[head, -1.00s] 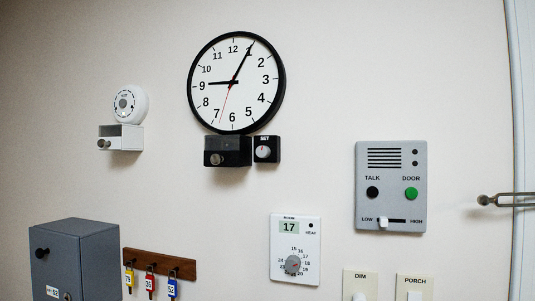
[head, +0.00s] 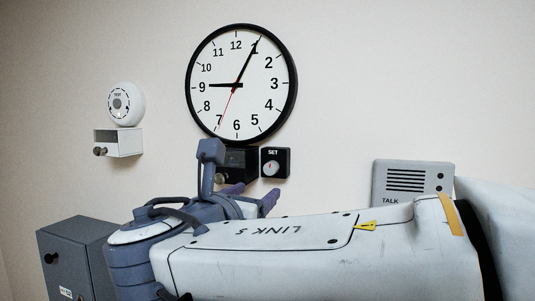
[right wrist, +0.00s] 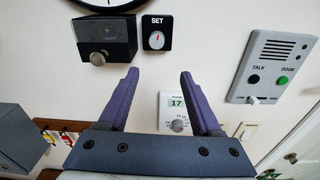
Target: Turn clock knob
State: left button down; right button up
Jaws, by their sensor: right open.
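The round wall clock (head: 241,84) has a black rim and reads about five past nine. Below it is a black box marked SET (head: 275,151) with a small round knob (head: 271,169) bearing a red mark. In the right wrist view the knob (right wrist: 156,40) lies beyond and above the gap between my fingers. My right gripper (head: 252,197) is open and empty, just below the SET box in the head view; its purple fingers also show in the right wrist view (right wrist: 159,74). They look apart from the knob. My left gripper is not in view.
A dark box with a round knob (right wrist: 98,58) sits left of the SET box. A thermostat (right wrist: 172,103) is lower, and a grey intercom panel (right wrist: 270,66) is to the right. A grey cabinet (head: 66,245) stands lower left. The wall right of the clock is bare.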

aim_at(269, 170)
jog(key=shift+t, duration=0.3)
jog(key=p+x, duration=0.1)
jog(key=x, duration=0.2)
jog(key=r+p+x, duration=0.1)
jog(key=p+x, duration=0.1)
jog(key=x, duration=0.1)
jog(key=r+p+x, duration=0.1)
jog(key=p+x, duration=0.1)
jog(key=x, duration=0.1)
jog(key=shift+a, duration=0.2)
jog(key=shift+w+d+f, duration=0.15)
jog(key=shift+w+f, duration=0.05)
jog(key=shift+w, duration=0.4)
